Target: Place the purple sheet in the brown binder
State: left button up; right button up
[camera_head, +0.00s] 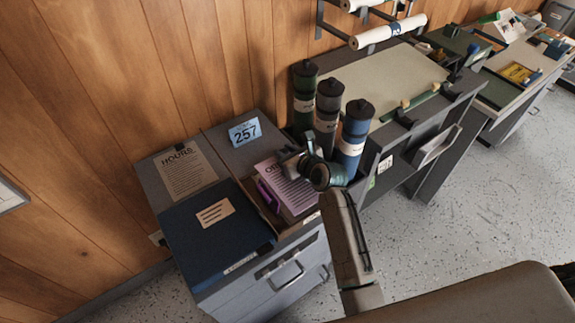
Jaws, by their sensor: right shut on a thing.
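The purple sheet (287,194), pale with dark printed lines, is at the right end of the grey cabinet top. My right gripper (290,164) reaches in over its upper right part and is shut on it. The gripper and wrist hide part of the sheet. A darker purple piece (267,196) shows at the sheet's left edge. A brown surface (258,207) shows beside and below the sheet; I cannot tell whether it is the brown binder. My left gripper is not in view.
A dark blue binder (190,246) with a tan label lies to the left. Behind are a printed notice (184,172) and a blue 257 card (244,132). Several capped tubes, including a blue one (352,142), stand close right of my gripper. The floor (440,225) is clear.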

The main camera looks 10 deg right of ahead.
jog(key=shift+f, duration=2.25)
jog(key=shift+d, duration=0.1)
jog(key=o, duration=1)
jog(key=v, duration=1.2)
